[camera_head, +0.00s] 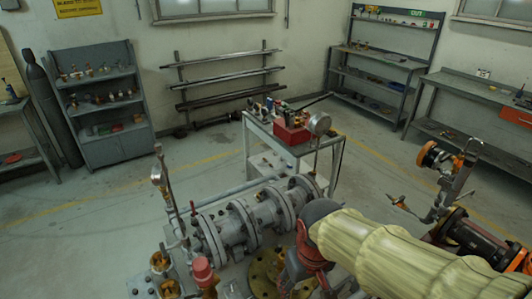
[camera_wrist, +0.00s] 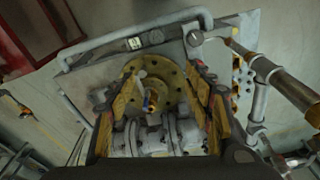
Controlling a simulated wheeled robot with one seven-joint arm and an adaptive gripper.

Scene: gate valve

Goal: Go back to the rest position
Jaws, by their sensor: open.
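In the wrist view my gripper (camera_wrist: 158,112) is open, its two yellow-edged fingers spread left and right. Nothing shows held between them. Beyond the fingers lies a round yellow flange (camera_wrist: 168,76) with bolt holes and a small stem at its middle. Grey flanged pipework (camera_wrist: 155,138) lies below it in the picture. In the head view the grey pipe and valve assembly (camera_head: 240,228) runs across the lower middle, with a yellow flange (camera_head: 262,272) at the bottom. My arm in its pale yellow sleeve hides part of the assembly; my fingertips are not clear there.
A grey cart (camera_head: 262,135) with a red toolbox (camera_head: 292,132) stands behind the pipework. Shelves (camera_head: 100,105) and a workbench (camera_head: 480,95) line the walls. An upright gauge pipe (camera_head: 162,175) rises at the left. Open floor (camera_head: 90,215) lies left of the assembly.

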